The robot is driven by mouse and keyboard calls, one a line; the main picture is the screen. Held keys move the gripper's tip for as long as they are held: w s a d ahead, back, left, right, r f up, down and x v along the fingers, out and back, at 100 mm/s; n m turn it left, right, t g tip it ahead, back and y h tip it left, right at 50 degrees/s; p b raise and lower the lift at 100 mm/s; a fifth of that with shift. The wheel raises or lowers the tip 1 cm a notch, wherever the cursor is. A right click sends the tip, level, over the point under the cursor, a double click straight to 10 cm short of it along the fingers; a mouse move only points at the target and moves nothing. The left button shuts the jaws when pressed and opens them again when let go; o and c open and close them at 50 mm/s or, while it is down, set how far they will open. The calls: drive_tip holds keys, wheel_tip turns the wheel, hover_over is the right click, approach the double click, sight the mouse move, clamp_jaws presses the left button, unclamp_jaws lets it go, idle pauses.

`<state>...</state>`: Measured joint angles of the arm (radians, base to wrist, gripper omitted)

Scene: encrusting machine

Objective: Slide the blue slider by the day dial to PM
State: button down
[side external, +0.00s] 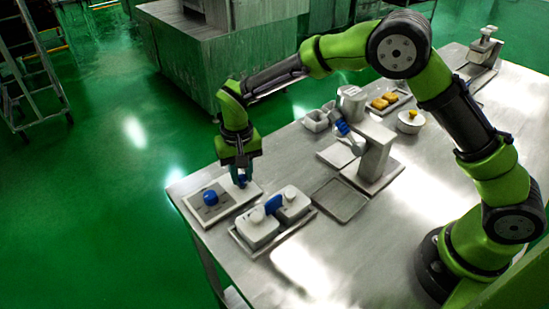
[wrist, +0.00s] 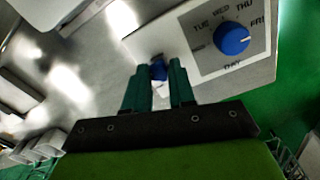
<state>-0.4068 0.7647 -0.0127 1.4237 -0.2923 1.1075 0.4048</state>
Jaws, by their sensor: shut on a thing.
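The day dial (wrist: 231,38) is a blue knob on a pale control panel (side external: 226,205), with TUE, WED, THU, FRI and DAY printed around it. In the side view the dial (side external: 210,197) is left of my gripper (side external: 241,180). The blue slider (wrist: 158,69) is at the panel's edge away from the dial in the wrist view. My gripper (wrist: 160,82) is shut on it, one dark green finger on each side. The fingers hide much of the slider and its track, and I cannot read any AM or PM mark.
A tray with two white lidded containers (side external: 291,202) and a blue part between them stands close to the panel. An empty tray (side external: 340,199) and a grey machine (side external: 378,155) stand farther right. The table's left edge lies just beyond the panel.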

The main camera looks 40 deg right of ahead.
sight(241, 177)
drive_tip(key=c, duration=0.9)
unclamp_jaws()
drive_tip(key=shift+s, duration=0.15)
drive_tip(key=shift+r, duration=0.1)
wheel_tip(241, 177, up, 17)
drive_tip(key=shift+f, duration=0.1)
drive_tip(key=s+d+r+t, duration=0.1)
drive_tip(key=s+d+t, duration=0.1)
drive_tip(key=s+d, duration=0.3)
drive_tip(key=s+d+r+t+y, duration=0.1)
drive_tip(key=s+d+t, duration=0.1)
drive_tip(key=s+d, duration=0.4)
drive_tip(key=s+d+r+t+y, duration=0.1)
drive_tip(key=s+d, duration=0.4)
drive_tip(key=s, duration=0.6)
drive_tip(key=shift+s+d+r+t, duration=0.1)
drive_tip(key=shift+s+r+t, duration=0.15)
drive_tip(key=shift+t, duration=0.3)
drive_tip(key=shift+s+d+r+t, duration=0.1)
drive_tip(key=shift+r+t, duration=0.25)
drive_tip(key=shift+t, duration=0.2)
